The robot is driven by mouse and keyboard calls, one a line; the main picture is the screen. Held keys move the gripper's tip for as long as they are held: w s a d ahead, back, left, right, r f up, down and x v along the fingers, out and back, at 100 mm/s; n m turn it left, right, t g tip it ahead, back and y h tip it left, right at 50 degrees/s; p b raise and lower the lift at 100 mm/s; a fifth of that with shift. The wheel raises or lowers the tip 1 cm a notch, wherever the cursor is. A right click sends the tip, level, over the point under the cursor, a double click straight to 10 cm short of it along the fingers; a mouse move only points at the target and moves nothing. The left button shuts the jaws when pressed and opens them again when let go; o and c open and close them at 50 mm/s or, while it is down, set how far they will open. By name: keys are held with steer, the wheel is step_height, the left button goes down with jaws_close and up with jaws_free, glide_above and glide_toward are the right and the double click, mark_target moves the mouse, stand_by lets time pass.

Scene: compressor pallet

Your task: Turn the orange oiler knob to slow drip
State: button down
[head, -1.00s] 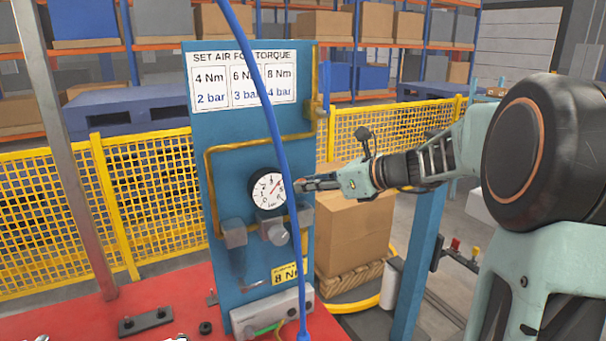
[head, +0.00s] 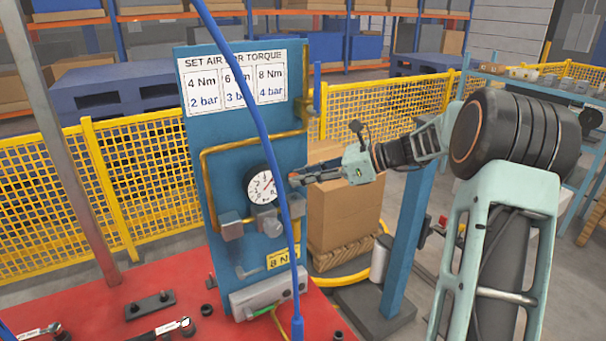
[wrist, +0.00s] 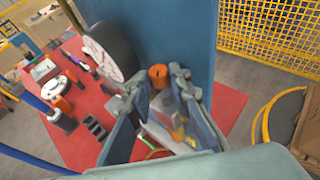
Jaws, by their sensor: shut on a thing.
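The orange oiler knob (wrist: 159,74) shows in the wrist view between the tips of my gripper (wrist: 161,88). My gripper is shut on it, with one finger on each side. In the head view my gripper (head: 296,180) reaches in from the right, just right of the dial gauge (head: 262,186) on the blue panel (head: 215,140). The knob is mostly hidden there by the fingers and the blue hose. Any setting marks on the knob are too small to read.
A blue hose (head: 262,125) hangs in front of the panel. A regulator (head: 268,221) sits below the gauge. A brass pipe (head: 240,145) runs above it. A blue post (head: 403,235) and a carton (head: 343,210) stand to the right. The red table (head: 190,290) holds tools.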

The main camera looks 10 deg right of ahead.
steer(key=c, duration=2.1)
jaws_free()
steer(key=shift+f+b, duration=0.15)
steer(key=shift+b, duration=0.2)
steer(key=shift+m+t+b, duration=0.3)
steer(key=shift+b, duration=0.05)
